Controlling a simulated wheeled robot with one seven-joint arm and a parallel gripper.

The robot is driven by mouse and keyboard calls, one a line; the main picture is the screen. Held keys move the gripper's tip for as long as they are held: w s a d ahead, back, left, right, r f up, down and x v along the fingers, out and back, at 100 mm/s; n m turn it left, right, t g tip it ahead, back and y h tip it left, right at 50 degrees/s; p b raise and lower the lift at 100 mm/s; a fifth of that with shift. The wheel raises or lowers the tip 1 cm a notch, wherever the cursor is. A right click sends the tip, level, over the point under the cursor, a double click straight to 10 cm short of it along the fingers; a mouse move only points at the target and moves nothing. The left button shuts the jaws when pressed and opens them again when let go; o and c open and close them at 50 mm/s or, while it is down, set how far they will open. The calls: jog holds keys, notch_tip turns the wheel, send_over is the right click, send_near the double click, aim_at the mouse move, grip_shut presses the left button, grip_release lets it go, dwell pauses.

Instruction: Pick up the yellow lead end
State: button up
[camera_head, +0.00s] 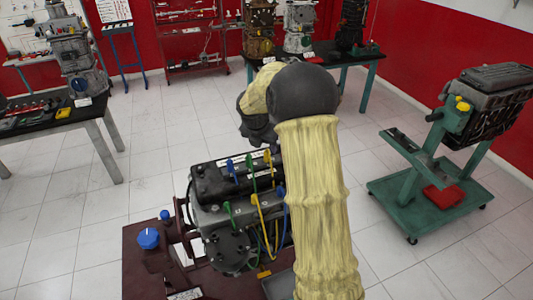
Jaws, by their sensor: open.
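The yellow lead (260,225) is a thin cable on the dark engine (215,185), below and left of my arm. One yellow plug end (254,199) stands up on the engine's right part; the cable curves down from it toward the base. A small orange-yellow piece (264,274) lies lower down; I cannot tell if it belongs to the lead. My gripper (258,135) is a dark shape above the far side of the engine, apart from the yellow plug end. It is open, with nothing seen in it; its fingers are partly hidden by my arm.
Blue (231,170) and green (228,208) leads stand close beside the yellow one. A blue knob (148,238) is on the dark red stand (135,270).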

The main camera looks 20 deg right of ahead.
aim_at(267, 152)
jog(key=shift+w+f, duration=0.1)
jog(key=shift+f, duration=0.25)
jog(key=shift+p+x, duration=1.5)
jog(key=shift+x, duration=1.1)
grip_shut()
